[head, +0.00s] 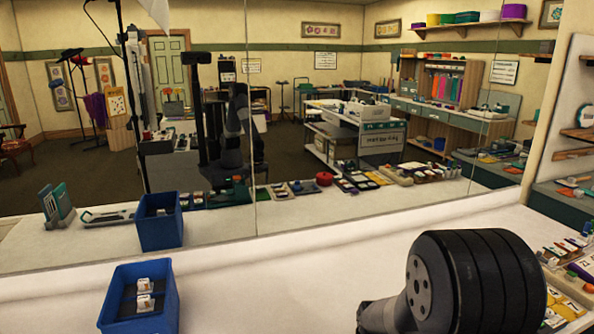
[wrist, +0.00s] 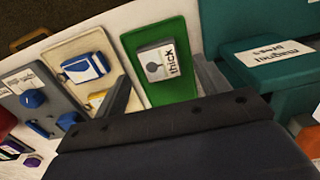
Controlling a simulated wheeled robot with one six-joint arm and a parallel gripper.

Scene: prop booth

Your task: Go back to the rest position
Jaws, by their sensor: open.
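My gripper (wrist: 161,70) is open in the wrist view, its two dark fingers spread apart with nothing seen held. Beyond and between the fingers is a green tray (wrist: 186,92) with a grey-and-white box marked "thick" (wrist: 168,64) on it. I cannot tell how far the fingertips are above it. In the head view part of my arm shows large at the lower right, and the gripper itself is out of direct sight.
A blue bin (head: 110,318) with two small white items (head: 144,293) stands at lower left. A big mirror (head: 350,215) runs behind the white counter (head: 270,290), whose middle is bare. A cream tray (wrist: 62,52) and a teal box (wrist: 275,92) flank the green tray.

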